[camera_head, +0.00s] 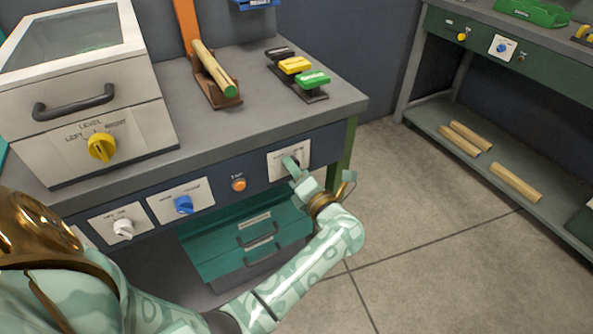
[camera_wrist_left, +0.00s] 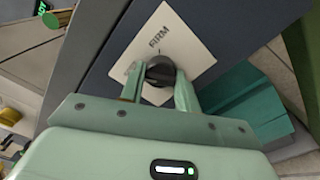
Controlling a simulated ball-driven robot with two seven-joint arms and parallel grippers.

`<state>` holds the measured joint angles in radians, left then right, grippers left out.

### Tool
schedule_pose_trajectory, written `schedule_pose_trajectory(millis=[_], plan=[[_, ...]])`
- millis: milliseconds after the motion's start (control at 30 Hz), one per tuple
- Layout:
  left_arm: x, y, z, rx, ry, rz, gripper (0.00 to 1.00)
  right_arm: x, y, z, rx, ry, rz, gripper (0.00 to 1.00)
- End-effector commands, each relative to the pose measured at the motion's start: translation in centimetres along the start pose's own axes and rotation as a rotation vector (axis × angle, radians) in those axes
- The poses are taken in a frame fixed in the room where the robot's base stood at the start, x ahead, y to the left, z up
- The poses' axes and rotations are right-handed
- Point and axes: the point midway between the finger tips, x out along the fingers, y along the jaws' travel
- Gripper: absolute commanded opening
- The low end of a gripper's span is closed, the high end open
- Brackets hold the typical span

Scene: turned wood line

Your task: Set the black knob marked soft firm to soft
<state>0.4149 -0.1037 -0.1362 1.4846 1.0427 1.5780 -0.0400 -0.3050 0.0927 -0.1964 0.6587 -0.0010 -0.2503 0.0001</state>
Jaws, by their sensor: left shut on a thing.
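The black knob (camera_wrist_left: 160,71) sits on a white plate (camera_wrist_left: 187,43) on the front of the bench. In the left wrist view the word FIRM shows on the plate above the knob; the word soft is hidden. My left gripper (camera_wrist_left: 158,82) is shut on the knob, one finger on each side. In the head view the left gripper (camera_head: 294,166) covers most of the knob at the right end of the dark front panel, and the white plate (camera_head: 302,149) shows around it. My right gripper is not in view.
Along the same panel are an orange button (camera_head: 239,185), a blue knob (camera_head: 183,204) and a white knob (camera_head: 123,228). Teal drawers (camera_head: 215,260) lie below. A machine with a yellow knob (camera_head: 102,147) stands on the bench top. Open floor lies to the right.

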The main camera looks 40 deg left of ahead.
Motion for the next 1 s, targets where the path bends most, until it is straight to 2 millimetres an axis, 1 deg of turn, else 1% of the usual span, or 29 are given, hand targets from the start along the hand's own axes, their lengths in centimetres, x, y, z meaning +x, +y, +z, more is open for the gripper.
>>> schedule_pose_trajectory(millis=[33, 167, 400, 633, 1000], plan=[[-0.17, -0.45, -0.27, -0.03, 0.003, -0.007, 0.09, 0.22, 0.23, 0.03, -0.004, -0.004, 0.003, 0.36], [-0.16, -0.44, -0.26, -0.12, 0.003, -0.007, 0.09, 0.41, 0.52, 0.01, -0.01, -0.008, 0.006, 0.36], [-0.16, -0.42, -0.25, -0.234, 0.004, -0.007, 0.09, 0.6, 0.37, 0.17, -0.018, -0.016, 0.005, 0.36], [-0.16, -0.39, -0.23, -0.281, 0.004, -0.007, 0.09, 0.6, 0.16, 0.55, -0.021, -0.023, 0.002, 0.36], [-0.18, -0.39, -0.22, -0.29, 0.005, -0.008, 0.09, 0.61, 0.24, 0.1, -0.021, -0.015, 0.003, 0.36]])
